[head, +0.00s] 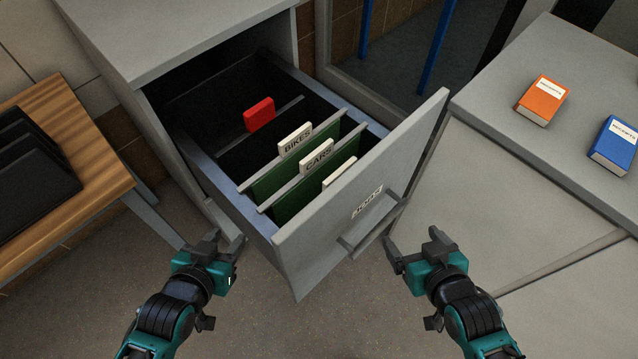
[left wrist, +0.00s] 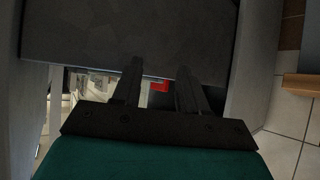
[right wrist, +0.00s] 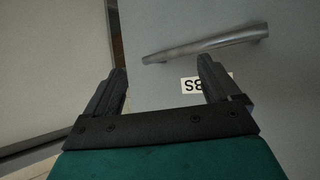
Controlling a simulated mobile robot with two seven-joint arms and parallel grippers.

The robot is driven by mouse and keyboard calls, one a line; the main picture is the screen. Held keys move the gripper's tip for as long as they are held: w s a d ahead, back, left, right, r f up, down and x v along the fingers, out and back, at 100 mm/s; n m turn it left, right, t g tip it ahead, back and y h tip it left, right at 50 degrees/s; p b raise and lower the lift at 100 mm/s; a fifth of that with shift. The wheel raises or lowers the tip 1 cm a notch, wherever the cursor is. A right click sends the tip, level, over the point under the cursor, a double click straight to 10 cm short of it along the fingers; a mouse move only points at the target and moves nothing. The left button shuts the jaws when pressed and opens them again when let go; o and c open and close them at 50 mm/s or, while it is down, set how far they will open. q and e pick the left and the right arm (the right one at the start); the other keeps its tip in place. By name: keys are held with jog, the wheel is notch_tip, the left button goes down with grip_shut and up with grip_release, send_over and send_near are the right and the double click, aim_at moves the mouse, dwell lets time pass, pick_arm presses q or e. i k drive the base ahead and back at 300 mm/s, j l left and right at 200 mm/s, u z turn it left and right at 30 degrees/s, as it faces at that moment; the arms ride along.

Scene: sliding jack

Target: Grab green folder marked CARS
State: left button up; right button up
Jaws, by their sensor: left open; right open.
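The green folder marked CARS (head: 312,186) hangs in the open cabinet drawer, with its white CARS tab (head: 317,157) upright. It is between the green BIKES folder (head: 270,180) behind it and another green folder (head: 345,165) in front, whose tab text is hidden. My left gripper (head: 222,241) is open and empty, left of the drawer front and below the drawer's side. My right gripper (head: 408,246) is open and empty, right of the drawer front, apart from the handle. The right wrist view shows the drawer handle (right wrist: 205,45) beyond its fingers.
The drawer front (head: 375,180) stands pulled out between my grippers. A red tab (head: 259,114) stands further back in the drawer. A wooden table (head: 75,150) is at left. A grey cabinet at right holds an orange book (head: 541,101) and a blue book (head: 613,146).

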aim_at(287, 202)
jog(key=k+j, duration=0.45)
jog(key=j, duration=0.9)
jog(key=k, duration=0.05)
